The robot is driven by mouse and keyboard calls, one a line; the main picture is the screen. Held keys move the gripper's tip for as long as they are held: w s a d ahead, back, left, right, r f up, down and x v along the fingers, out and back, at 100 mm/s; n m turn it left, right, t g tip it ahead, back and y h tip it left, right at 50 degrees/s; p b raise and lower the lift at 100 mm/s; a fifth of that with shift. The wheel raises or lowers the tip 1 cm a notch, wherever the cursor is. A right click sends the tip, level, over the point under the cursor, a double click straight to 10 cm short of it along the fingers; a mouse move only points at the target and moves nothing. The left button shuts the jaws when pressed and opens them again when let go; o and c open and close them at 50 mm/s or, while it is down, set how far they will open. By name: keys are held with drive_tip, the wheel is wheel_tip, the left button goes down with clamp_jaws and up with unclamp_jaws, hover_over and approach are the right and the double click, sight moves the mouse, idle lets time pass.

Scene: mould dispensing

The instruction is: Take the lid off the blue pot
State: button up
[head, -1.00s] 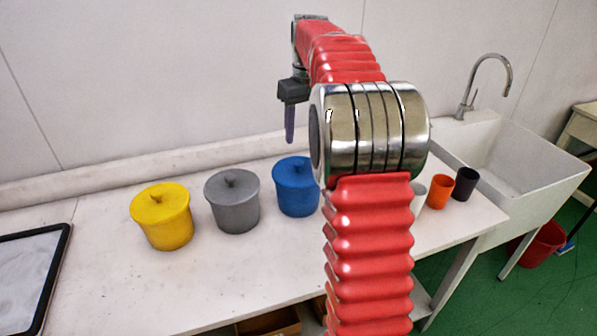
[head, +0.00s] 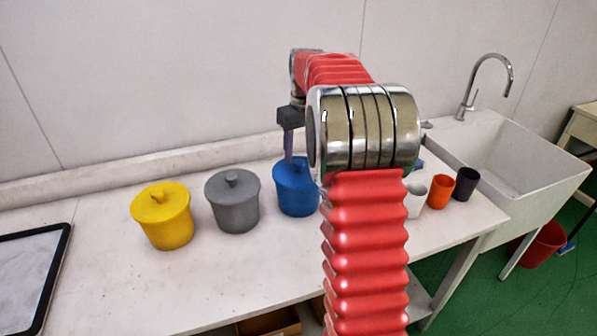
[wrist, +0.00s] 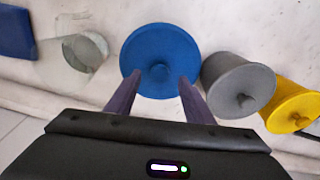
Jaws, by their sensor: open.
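The blue pot (head: 297,200) stands on the white counter with its blue lid (wrist: 172,50) on, a round knob at the lid's middle. In the head view my arm covers part of its right side. My gripper (head: 288,158) is above the blue pot and points down. In the wrist view my gripper (wrist: 158,80) is open, with its two dark fingers spread to either side of the knob (wrist: 158,72). I cannot tell whether the fingertips are level with the knob or still above it.
A grey lidded pot (head: 233,207) and a yellow lidded pot (head: 165,222) stand to the left. White (head: 415,201), orange (head: 439,192) and dark (head: 466,184) cups stand right of my arm. A black-rimmed tray (head: 60,262) lies far left; a sink (head: 520,150) is at right.

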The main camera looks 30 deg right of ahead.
sight(299, 168)
drive_tip(key=shift+w+f, duration=0.2)
drive_tip(key=shift+f, duration=1.25)
drive_tip(key=shift+c, duration=0.2)
clamp_jaws()
